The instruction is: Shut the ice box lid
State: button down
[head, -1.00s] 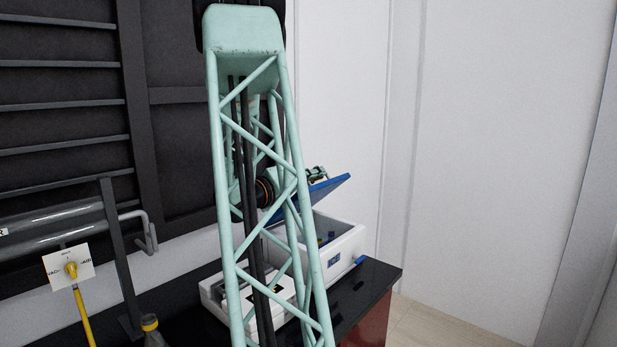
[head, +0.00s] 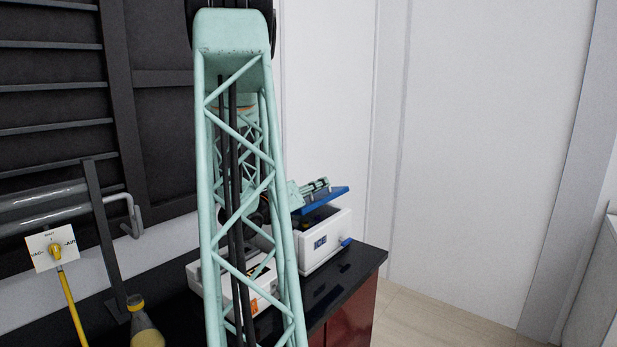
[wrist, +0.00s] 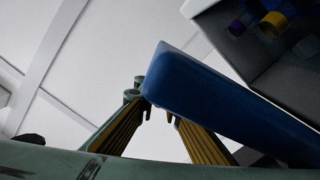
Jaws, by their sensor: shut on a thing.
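The ice box (head: 325,241) is a white box with a blue lid (head: 326,201), standing on the dark bench. The lid is tilted above the box, with a dark gap between it and the rim. In the head view my gripper (head: 318,187) is at the lid's upper side, partly hidden by my arm. In the wrist view the blue lid (wrist: 215,100) crosses close in front, and my gripper (wrist: 158,115) is shut on its edge, though the contact is partly hidden. The open box (wrist: 270,40) shows at upper right with yellow and purple items inside.
A white device (head: 262,285) stands on the black bench (head: 345,272) left of the box, partly behind my arm. A yellow-topped bottle (head: 145,325) is at the lower left. Open floor lies to the right of the bench.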

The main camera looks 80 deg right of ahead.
aim_at(298, 215)
jog(key=f, duration=0.1)
jog(key=s+f, duration=0.1)
jog(key=f, duration=0.1)
jog(key=s+a+f, duration=0.1)
jog(key=f, duration=0.1)
jog(key=shift+a+f, duration=0.1)
jog(key=shift+f, duration=0.1)
jog(key=c, duration=2.8)
grip_release()
jog(key=shift+s, duration=0.15)
jog(key=shift+w, duration=0.2)
jog(key=shift+v, duration=5.95)
jog(key=shift+s, duration=0.1)
jog(key=shift+a+r, duration=0.15)
